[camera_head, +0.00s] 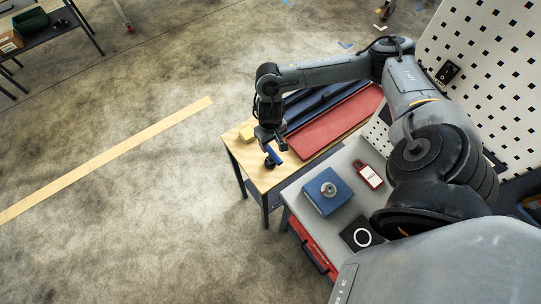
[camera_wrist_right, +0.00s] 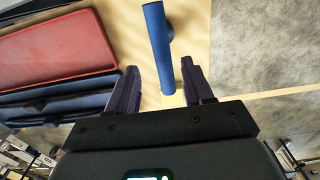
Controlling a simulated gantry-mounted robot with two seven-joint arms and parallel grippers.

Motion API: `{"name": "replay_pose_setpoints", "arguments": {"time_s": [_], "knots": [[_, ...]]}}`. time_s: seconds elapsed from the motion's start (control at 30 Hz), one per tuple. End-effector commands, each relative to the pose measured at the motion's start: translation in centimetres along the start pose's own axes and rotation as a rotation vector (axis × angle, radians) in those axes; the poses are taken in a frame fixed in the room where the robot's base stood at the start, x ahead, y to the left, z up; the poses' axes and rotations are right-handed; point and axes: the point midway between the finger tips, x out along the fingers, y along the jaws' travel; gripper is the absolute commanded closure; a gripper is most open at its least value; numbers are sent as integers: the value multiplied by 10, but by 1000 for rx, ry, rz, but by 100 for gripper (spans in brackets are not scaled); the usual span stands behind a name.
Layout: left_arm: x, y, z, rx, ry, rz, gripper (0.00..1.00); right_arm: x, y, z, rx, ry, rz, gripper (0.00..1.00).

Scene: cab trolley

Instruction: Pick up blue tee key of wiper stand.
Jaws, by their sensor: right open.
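The blue tee key (camera_head: 275,156) shows as a short blue bar just below my right gripper, at the near left end of the wooden bench top. A small dark round part (camera_head: 270,163) shows beside it. In the right wrist view the blue bar of the key (camera_wrist_right: 157,45) runs lengthwise, its near end between the two fingers. My right gripper (camera_wrist_right: 160,67) is open, with a gap visible on either side of the bar. In the head view my right gripper (camera_head: 270,138) partly hides the key. My left gripper is in neither view.
A red tray (camera_head: 335,122) and dark blue long pieces (camera_head: 318,103) lie behind the gripper. A yellow block (camera_head: 247,133) sits left of it.

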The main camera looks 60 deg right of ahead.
Motion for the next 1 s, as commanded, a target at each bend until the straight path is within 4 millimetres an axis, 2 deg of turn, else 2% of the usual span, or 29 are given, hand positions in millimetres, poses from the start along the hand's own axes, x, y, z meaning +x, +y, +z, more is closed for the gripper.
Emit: {"name": "replay_pose_setpoints", "arguments": {"time_s": [0.1,0.43,0.7,1.0], "knots": [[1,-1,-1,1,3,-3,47,16,-1,0,0,-1,-2,49],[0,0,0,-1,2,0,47,36,-2,1,-2,0,-2,49],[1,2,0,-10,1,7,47,70,-4,3,-2,1,-1,49],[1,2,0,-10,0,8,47,79,-4,2,-4,3,-2,49]]}}
